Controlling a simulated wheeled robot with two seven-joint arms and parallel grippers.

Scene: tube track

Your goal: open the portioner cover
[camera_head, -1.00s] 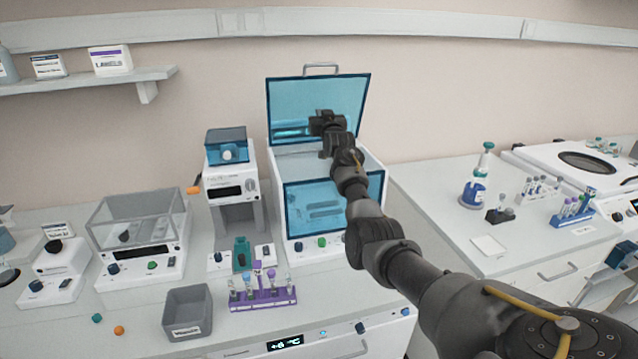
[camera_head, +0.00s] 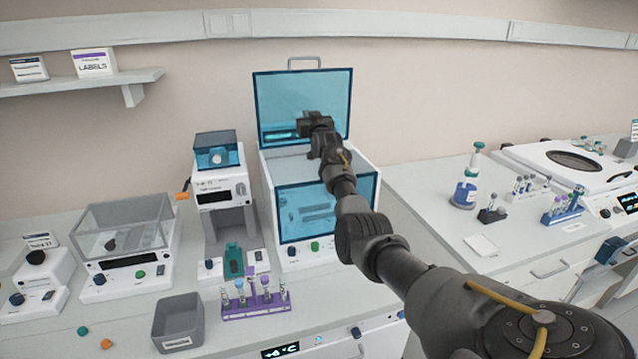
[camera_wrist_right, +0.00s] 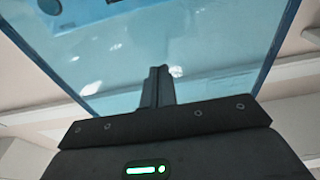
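The blue see-through cover (camera_head: 330,92) of the white box-shaped machine (camera_head: 261,195), which I take to be the portioner, stands raised and nearly upright at its back edge. A metal handle (camera_head: 304,60) is on its top edge. My right gripper (camera_head: 312,119) is in front of the cover's lower middle, above the open top. In the right wrist view, the cover (camera_wrist_right: 215,50) fills most of the picture beyond the gripper (camera_wrist_right: 158,82). Its two fingers are together with nothing seen between them. I cannot tell whether they touch the cover. My left gripper is out of view.
Left of the machine stands a smaller device (camera_head: 220,185) with an orange knob. A purple tube rack (camera_head: 256,309) and a grey bin (camera_head: 178,323) are in front. A clear-lidded device (camera_head: 125,230) is farther left. A bottle (camera_head: 465,190) and small racks stand on the right counter.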

